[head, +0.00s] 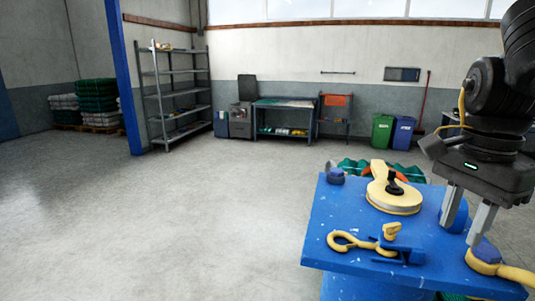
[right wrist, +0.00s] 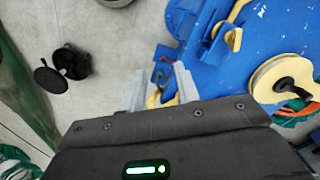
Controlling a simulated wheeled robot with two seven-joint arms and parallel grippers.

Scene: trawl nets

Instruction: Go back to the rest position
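My right gripper (head: 462,233) hangs over the right part of the blue workbench (head: 325,215), pointing down. Its two fingers are apart, and I see nothing held between them. In the right wrist view the gripper (right wrist: 161,80) also shows its fingers spread, with small yellow and blue parts visible beyond them. A yellow pulley block (head: 395,198) lies on the bench to the left of the gripper. A yellow hook (head: 350,241) lies near the front beside a blue clamp (head: 405,250). Another yellow piece (head: 500,270) lies below the fingers at the right. My left gripper is out of view.
Green netting (head: 355,167) lies behind the bench. Open concrete floor (head: 180,220) spreads to the left. Metal shelving (head: 175,95), a worktable (head: 283,117), a green bin (head: 382,131) and a blue bin (head: 402,133) stand at the back. A blue post (head: 124,75) rises at the left.

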